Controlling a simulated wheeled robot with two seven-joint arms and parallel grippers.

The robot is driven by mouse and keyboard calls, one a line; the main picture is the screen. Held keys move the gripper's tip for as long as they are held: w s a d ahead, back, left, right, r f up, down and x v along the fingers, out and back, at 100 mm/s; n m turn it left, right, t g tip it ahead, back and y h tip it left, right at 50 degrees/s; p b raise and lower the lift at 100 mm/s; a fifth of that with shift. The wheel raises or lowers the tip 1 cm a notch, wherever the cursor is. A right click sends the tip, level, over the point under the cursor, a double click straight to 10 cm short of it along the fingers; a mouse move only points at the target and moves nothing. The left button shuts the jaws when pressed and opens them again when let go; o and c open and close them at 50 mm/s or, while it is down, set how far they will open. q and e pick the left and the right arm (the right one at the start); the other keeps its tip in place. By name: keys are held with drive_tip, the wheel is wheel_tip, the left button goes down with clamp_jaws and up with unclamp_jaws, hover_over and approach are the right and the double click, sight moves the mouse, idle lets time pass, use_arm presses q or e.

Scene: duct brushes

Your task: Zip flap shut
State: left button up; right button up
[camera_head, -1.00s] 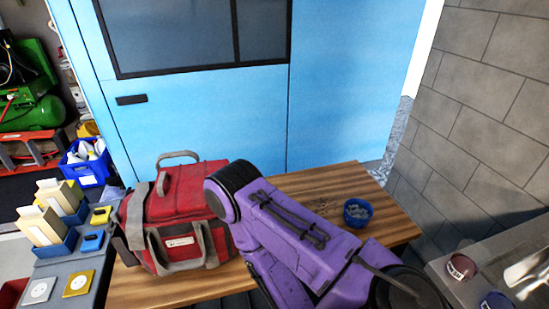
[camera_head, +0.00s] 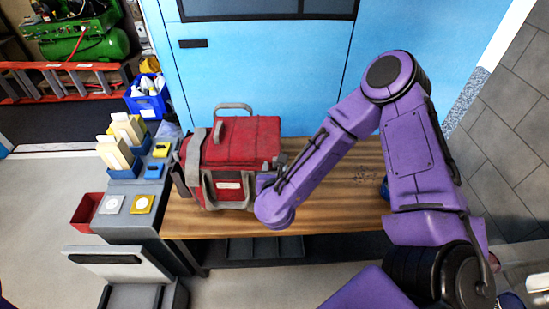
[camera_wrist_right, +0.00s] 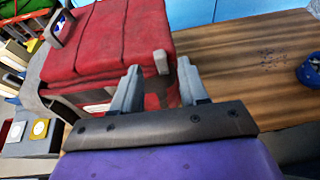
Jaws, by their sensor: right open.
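The red tool bag (camera_head: 255,140) with grey straps and handles stands on the left part of the wooden table. Its top flap (camera_wrist_right: 115,40) fills the upper left of the right wrist view. A small grey tab (camera_wrist_right: 160,61) stands at the flap's right edge. My right gripper (camera_wrist_right: 159,88) is open at the bag's right end, its two fingers apart on either side of the tab's line. I cannot tell whether they touch it. In the head view my wrist hides most of the fingers. My left gripper is not in view.
The wooden table (camera_head: 340,212) is bare right of the bag, except for small dark bits. A blue bowl (camera_wrist_right: 310,71) stands farther right, partly hidden by my arm in the head view. A grey bench (camera_head: 128,222) with blue holders and square plates adjoins the left side.

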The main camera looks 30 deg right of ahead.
drive_tip(key=p+x, duration=0.1)
drive_tip(key=x, duration=0.3)
drive_tip(key=shift+w+d+f, duration=0.1)
drive_tip(key=shift+w+f, duration=0.05)
drive_tip(key=shift+w, duration=0.05)
clamp_jaws()
